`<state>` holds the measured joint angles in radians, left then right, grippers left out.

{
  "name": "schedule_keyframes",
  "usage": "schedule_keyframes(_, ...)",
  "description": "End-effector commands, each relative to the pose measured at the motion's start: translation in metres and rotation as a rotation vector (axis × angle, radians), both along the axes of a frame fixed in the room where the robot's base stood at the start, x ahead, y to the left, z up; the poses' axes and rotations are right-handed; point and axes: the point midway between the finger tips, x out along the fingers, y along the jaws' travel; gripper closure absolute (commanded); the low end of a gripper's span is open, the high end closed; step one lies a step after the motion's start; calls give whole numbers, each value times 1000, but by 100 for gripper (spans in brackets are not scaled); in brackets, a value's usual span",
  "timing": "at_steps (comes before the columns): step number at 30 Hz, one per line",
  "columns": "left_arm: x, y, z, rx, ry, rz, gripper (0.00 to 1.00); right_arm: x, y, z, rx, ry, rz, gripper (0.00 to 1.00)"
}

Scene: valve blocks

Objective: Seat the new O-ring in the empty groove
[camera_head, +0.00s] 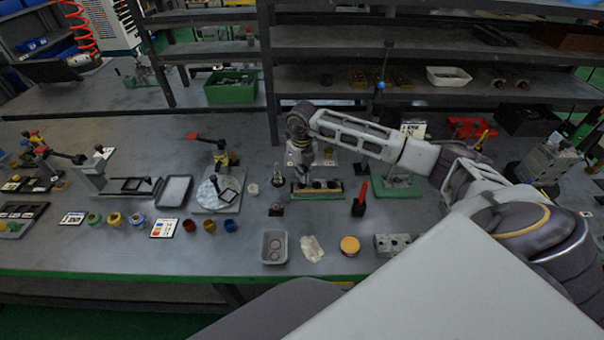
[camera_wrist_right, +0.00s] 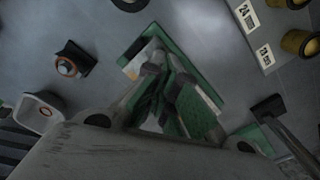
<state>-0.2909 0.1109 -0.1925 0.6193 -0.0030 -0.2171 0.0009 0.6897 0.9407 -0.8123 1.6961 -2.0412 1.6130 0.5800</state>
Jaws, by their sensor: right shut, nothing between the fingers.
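A small pale tray (camera_head: 274,247) near the front edge holds reddish rings, which look like O-rings (camera_head: 278,242). It also shows at the left of the right wrist view (camera_wrist_right: 42,112). A grey metal block (camera_head: 393,244) with round holes sits at the front right; I cannot make out an empty groove. My right gripper (camera_head: 302,172) points down over a green-edged fixture (camera_head: 317,194) with dark blocks. In the right wrist view my right gripper (camera_wrist_right: 165,75) is shut and empty, with green surfaces behind and around its fingers. My left gripper is not in view.
A crumpled cloth (camera_head: 313,248) and an orange-yellow lid (camera_head: 350,245) lie between tray and metal block. A dark stand (camera_wrist_right: 70,62) with a coppery ring is left of the fingers. A red-handled tool (camera_head: 362,192) stands right of the fixture. Shelves line the back.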

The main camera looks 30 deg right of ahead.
Motion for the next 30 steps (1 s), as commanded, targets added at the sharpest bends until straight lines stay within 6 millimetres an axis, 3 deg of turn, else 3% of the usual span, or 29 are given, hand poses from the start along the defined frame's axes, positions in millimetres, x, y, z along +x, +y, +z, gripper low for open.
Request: schedule_keyframes(30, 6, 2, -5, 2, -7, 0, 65, 0, 0, -8, 0, 0, 0, 100)
